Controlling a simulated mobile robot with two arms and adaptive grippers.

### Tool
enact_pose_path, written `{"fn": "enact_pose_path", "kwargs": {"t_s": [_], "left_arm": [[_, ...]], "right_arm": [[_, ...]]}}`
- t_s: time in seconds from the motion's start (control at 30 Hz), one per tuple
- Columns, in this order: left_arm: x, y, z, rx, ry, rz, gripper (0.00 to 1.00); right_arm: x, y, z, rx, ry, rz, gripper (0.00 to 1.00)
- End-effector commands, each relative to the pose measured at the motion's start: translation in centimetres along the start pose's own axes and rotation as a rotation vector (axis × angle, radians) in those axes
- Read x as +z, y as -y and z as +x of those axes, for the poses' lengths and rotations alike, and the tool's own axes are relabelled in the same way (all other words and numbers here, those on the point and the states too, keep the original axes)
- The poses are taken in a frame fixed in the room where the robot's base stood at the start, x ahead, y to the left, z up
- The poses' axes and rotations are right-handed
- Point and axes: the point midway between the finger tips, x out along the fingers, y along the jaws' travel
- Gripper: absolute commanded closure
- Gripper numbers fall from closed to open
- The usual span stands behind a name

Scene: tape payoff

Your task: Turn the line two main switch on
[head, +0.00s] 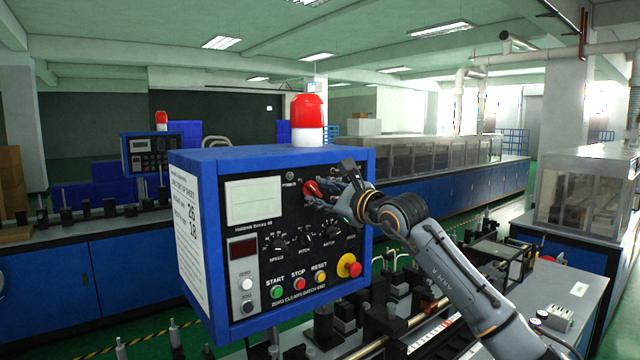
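A blue control box (276,157) with a black front panel stands close in front of me. A red switch knob (310,187) sits at the upper middle of its panel, partly hidden by my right gripper. My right gripper (320,197) comes in from the right, with its fingertips at the knob. Whether they touch or grip it, and how far they are open, I cannot tell. Any line number on the box is too small to read. My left gripper is not in view.
The panel also carries small knobs (304,241), green, red and yellow buttons (299,284), and a red-on-yellow stop button (348,265). A red beacon (308,112) tops the box. A second control box (150,152) stands far left. Machinery fills the bench below.

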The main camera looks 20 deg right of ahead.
Motion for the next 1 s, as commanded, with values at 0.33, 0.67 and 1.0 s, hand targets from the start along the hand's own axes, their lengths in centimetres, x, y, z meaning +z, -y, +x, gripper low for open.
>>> {"fn": "enact_pose_path", "kwargs": {"t_s": [0.33, 0.67, 1.0], "left_arm": [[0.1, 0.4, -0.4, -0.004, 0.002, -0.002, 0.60], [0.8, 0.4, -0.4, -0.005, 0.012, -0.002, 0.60], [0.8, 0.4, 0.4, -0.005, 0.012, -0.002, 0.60]], "right_arm": [[0.0, -0.1, 0.8, 0.000, 0.000, -0.001, 0.66], [0.0, -0.1, 0.7, 0.000, 0.000, 0.000, 1.00], [-0.1, -0.2, 0.7, -0.001, 0.002, 0.043, 1.00]]}}
